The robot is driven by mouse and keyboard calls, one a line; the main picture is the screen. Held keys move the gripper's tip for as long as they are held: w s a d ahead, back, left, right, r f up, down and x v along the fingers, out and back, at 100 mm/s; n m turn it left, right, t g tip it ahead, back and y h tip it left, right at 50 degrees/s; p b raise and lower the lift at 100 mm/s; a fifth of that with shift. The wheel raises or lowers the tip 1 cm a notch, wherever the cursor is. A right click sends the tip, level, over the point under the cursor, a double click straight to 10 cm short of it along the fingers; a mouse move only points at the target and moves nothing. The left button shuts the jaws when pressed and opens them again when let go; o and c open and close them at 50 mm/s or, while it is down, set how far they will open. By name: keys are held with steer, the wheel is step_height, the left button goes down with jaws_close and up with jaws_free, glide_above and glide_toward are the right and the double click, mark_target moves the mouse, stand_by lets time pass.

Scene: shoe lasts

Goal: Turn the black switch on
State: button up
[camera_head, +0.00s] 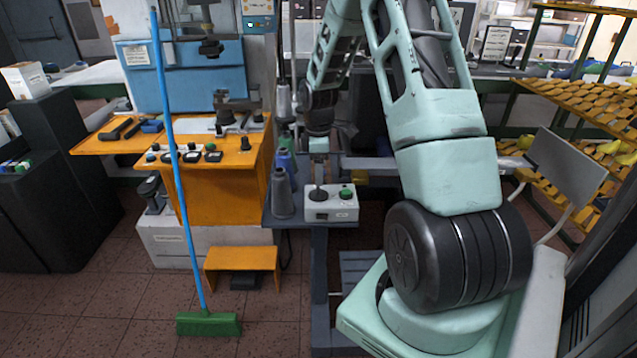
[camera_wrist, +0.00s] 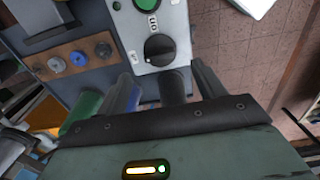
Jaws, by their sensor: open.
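The black switch is a round knob (camera_head: 318,193) on the left part of a light grey control box (camera_head: 331,210). In the wrist view the black switch (camera_wrist: 159,48) shows clearly, with a raised grip bar and printed marks beside it. A green button (camera_head: 346,193) sits on the same box, right of the switch in the head view; it is partly cut off at the wrist view's top edge. My gripper (camera_head: 319,170) points down just above the switch and is open and empty. Its fingertips are small in the head view, and I cannot tell whether they touch the knob.
A grey cone-shaped spool (camera_head: 283,196) and a blue spool (camera_head: 285,162) stand left of the box. An orange table (camera_head: 225,190) with several knobs is farther left. A blue-handled broom (camera_head: 180,170) stands in front of it. A shoe-last rack (camera_head: 580,105) is at right.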

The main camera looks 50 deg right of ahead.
mark_target(318, 189)
step_height(318, 189, down, 6)
steer(key=shift+r+p, duration=0.1)
steer(key=shift+p, duration=0.35)
steer(key=shift+c, duration=0.3)
steer(key=c, duration=0.9)
